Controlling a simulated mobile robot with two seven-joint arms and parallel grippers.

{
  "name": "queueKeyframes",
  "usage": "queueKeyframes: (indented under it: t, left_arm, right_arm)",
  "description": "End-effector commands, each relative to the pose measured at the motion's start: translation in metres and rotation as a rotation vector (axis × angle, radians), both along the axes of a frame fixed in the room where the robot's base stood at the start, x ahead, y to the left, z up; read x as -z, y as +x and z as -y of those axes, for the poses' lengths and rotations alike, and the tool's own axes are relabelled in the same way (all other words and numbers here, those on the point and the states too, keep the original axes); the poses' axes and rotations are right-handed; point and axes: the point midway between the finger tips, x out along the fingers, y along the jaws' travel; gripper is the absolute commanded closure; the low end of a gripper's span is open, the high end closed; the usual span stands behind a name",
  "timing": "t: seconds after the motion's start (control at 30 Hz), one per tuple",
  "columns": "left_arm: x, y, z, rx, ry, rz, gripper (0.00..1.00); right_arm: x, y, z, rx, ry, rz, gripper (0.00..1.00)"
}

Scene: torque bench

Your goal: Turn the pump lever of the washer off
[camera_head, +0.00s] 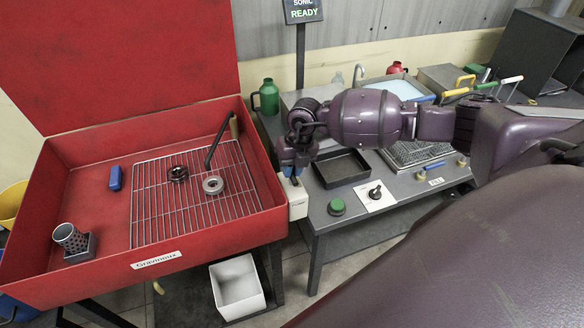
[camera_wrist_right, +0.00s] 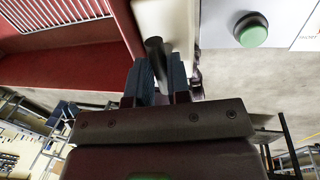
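The washer (camera_head: 250,225) is a red open basin with a raised red lid (camera_head: 120,60) at the left. A white pump box (camera_head: 297,198) sits on its right front corner; it also shows in the right wrist view (camera_wrist_right: 182,22). A dark lever (camera_wrist_right: 155,50) stands out from this box and reaches between the fingertips of my right gripper (camera_wrist_right: 160,80). My left gripper is not in view.
A grey bench to the right holds a black tray (camera_head: 340,168), a green button (camera_head: 337,206) and a black knob on a white plate (camera_head: 375,194). A wire rack (camera_head: 190,205) with metal rings lies in the washer. A white bin (camera_head: 237,285) stands below.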

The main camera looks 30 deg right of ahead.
Motion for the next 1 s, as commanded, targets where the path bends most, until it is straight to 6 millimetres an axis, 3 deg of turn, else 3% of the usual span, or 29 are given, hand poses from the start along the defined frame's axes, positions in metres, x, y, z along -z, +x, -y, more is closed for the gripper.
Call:
queueKeyframes:
  t: [0.03,0.17,0.53,1.0]
  left_arm:
    - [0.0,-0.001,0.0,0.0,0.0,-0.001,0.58]
    - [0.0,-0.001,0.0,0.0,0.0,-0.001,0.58]
    - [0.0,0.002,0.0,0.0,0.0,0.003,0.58]
    - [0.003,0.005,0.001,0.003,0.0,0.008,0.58]
  right_arm:
    - [-0.001,0.001,0.0,0.001,0.0,0.002,0.76]
    - [0.0,0.001,0.0,0.0,0.0,0.001,0.58]
    - [-0.006,0.0,0.001,-0.002,-0.001,0.002,0.58]
    - [-0.081,-0.003,0.016,-0.001,-0.002,0.004,0.58]
